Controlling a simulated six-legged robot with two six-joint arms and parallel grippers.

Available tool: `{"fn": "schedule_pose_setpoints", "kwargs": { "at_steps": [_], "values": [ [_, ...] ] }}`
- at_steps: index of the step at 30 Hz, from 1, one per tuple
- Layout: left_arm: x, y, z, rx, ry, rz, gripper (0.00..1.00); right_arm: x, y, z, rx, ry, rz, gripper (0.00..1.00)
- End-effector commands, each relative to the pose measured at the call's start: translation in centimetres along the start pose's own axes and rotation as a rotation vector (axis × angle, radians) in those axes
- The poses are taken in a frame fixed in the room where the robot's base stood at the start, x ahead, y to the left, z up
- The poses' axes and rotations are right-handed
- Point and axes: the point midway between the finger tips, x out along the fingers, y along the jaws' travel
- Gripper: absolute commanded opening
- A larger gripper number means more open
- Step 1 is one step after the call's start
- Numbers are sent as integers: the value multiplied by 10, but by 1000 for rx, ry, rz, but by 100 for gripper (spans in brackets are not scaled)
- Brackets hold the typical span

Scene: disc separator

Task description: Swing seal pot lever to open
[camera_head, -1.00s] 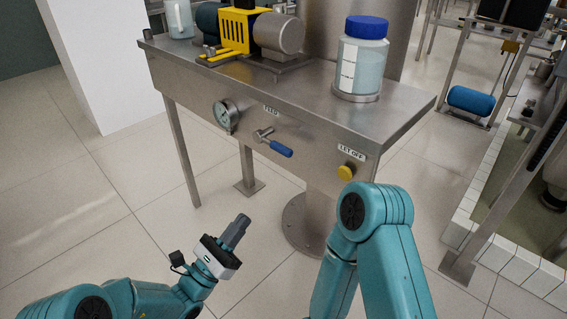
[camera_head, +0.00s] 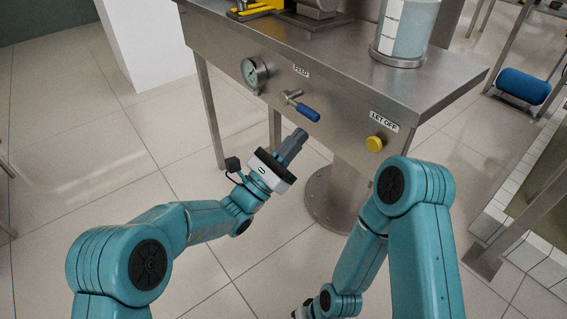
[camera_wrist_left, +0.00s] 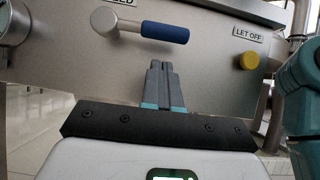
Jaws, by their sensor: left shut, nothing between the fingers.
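A lever with a blue handle (camera_head: 309,113) sticks out of the steel front panel under the FEED label. Its handle lies sideways and slopes down to the right in the head view. In the left wrist view the blue handle (camera_wrist_left: 165,32) is just beyond my fingertips. My left gripper (camera_head: 300,134) is shut and empty, just below the handle. In the left wrist view its fingers (camera_wrist_left: 162,68) point up at the handle, with a small gap in the picture. My right arm is in view, but its fingers are out of the frame.
A pressure gauge (camera_head: 254,74) sits left of the lever, and a yellow knob (camera_head: 374,144) under the LET OFF label to its right. A capped jar's lower part (camera_head: 401,35) stands on the steel table (camera_head: 440,75). A table leg (camera_head: 212,120) stands at the left.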

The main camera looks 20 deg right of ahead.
Motion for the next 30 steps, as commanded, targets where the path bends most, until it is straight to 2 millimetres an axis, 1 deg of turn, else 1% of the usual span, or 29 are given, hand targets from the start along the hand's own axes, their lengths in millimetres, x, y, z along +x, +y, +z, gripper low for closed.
{"fn": "schedule_pose_setpoints", "kwargs": {
  "at_steps": [4, 10, 20, 30],
  "values": [
    [13, -1, 11, 1, 0, -2, 0, 4, 2, -1, 3, 3, 0, 46],
    [20, 0, 16, 0, 1, 0, 0, 5, 3, -2, 4, 4, 0, 46],
    [19, 0, 16, 0, 2, 0, 0, 4, 2, -1, 3, 3, 0, 46],
    [12, 4, 26, 0, 3, 1, 0, -2, -1, 0, -1, -1, 0, 46]
  ]
}}
